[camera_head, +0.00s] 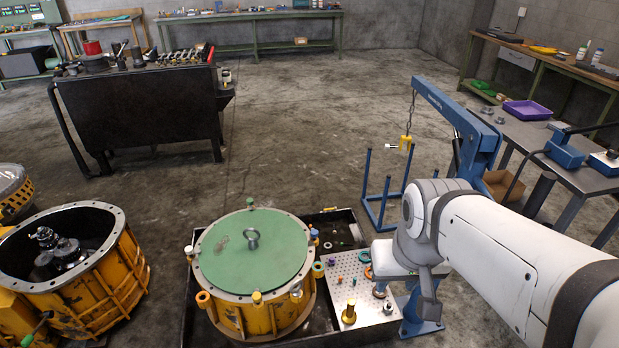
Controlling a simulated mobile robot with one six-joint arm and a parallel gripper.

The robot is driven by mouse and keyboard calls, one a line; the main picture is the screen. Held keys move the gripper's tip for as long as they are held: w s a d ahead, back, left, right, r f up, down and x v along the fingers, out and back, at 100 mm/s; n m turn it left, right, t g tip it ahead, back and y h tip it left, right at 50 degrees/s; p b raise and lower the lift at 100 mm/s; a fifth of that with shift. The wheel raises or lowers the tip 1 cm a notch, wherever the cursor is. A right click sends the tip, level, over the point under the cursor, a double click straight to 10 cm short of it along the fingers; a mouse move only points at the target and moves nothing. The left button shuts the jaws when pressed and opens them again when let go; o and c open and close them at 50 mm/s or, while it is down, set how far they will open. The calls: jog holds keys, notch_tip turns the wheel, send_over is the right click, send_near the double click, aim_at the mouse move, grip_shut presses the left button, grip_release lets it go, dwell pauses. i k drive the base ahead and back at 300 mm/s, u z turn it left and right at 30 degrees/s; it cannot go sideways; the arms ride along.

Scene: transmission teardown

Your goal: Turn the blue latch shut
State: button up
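The blue latch (314,234) is a small blue-topped piece at the right rear rim of the yellow drum housing (240,316). It is small, and I cannot tell which way it is turned. A round green cover (252,262) with a metal ring near its middle lies over the drum. My gripper (384,286) is at the end of my white and grey arm, to the right of the drum and over the perforated plate. It is apart from the blue latch. The fingers are small and partly hidden by my wrist, so I cannot tell whether they are open or shut.
Orange, yellow and white latch pieces stand around the drum rim. The drum sits in a dark tray (186,322). Small parts stand on the perforated plate (345,284). A blue hoist (449,108) stands behind my arm. An open yellow housing (127,270) is at left.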

aim_at(315, 233)
jog(key=i, duration=0.9)
